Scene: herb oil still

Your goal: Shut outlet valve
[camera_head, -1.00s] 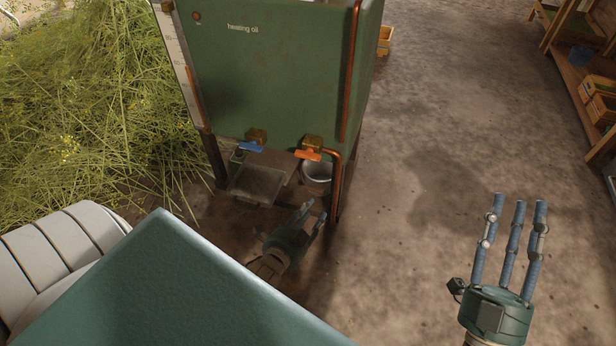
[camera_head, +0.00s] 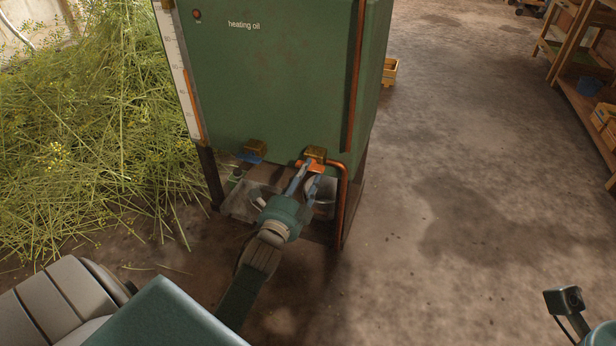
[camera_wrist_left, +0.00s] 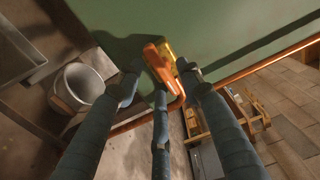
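A valve with an orange handle (camera_head: 321,167) and a brass body sits at the lower front of the green heating oil tank (camera_head: 270,85), beside a copper pipe. A blue-handled valve (camera_head: 251,157) is to its left. Which is the outlet valve is not labelled. My left gripper (camera_head: 307,173) is at the orange handle. In the left wrist view, its three fingers are spread around the orange handle (camera_wrist_left: 158,64), with a gap between the side fingertips; contact is unclear.
A metal bucket (camera_wrist_left: 79,88) stands below the orange valve, and a clear tray (camera_head: 236,208) is below the blue one. The copper pipe (camera_head: 341,205) runs down close to the right of my left gripper. Cut herbs (camera_head: 90,140) lie left; open floor (camera_head: 440,260) is right.

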